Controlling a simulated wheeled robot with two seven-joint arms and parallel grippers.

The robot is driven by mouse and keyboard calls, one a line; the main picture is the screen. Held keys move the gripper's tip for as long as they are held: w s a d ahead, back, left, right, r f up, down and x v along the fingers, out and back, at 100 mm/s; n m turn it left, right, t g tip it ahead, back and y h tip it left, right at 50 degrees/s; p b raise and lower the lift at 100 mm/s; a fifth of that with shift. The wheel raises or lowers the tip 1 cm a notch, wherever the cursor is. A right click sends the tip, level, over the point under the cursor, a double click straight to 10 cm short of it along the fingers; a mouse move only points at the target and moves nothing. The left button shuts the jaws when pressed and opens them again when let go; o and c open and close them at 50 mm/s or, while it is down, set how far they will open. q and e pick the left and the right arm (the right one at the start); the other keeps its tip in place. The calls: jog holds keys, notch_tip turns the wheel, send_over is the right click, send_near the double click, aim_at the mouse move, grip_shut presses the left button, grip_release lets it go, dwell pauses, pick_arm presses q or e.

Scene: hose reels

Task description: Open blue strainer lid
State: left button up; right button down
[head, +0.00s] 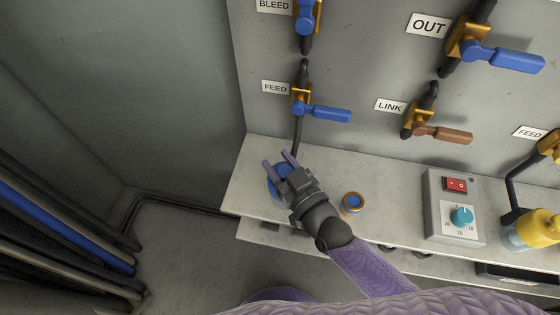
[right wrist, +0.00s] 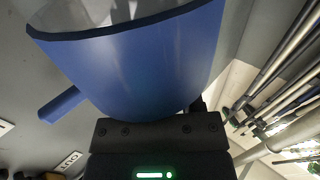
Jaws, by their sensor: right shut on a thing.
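The blue strainer lid (head: 275,183) is at the left end of the pale shelf, below the left FEED valve, partly hidden by my right gripper. My right gripper (head: 279,161) reaches over it from the front and is shut on it, one finger at each side. In the right wrist view the blue lid (right wrist: 150,65) fills the upper middle, with a greyish clear part beyond its edge. The lid hides the fingertips there. I cannot tell whether the lid is seated or loose. My left gripper is not in view.
A small blue and gold round part (head: 352,204) stands on the shelf (head: 395,190) to the right. Farther right are a switch box (head: 452,205) and a yellow-topped strainer (head: 540,227). Valves with blue levers (head: 325,113) are on the wall above. Hoses (head: 60,225) run at left.

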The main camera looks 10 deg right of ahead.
jog(key=shift+w+r+p, duration=0.15)
jog(key=shift+r+p, duration=0.15)
jog(key=shift+p, duration=0.35)
jog(key=p, duration=0.1)
jog(key=w+m+g+p, duration=0.1)
jog(key=shift+w+d+r+m+g+h+p, duration=0.15)
jog(key=shift+d+r+m+g+h+p, duration=0.15)
jog(key=shift+p, duration=0.1)
jog(key=shift+w+m+g+p, duration=0.25)
jog(key=shift+m+g+p, duration=0.05)
jog(key=shift+p, duration=0.05)
jog(key=shift+w+d+f+m+g+p, duration=0.1)
jog(key=shift+w+d+m+g+p, duration=0.15)
jog(key=shift+w+m+g+p, duration=0.35)
jog(key=shift+w+d+f+m+g, duration=0.2)
jog(key=shift+w+m+g, duration=0.25)
jog(key=shift+g, duration=0.35)
jog(key=shift+w, duration=0.1)
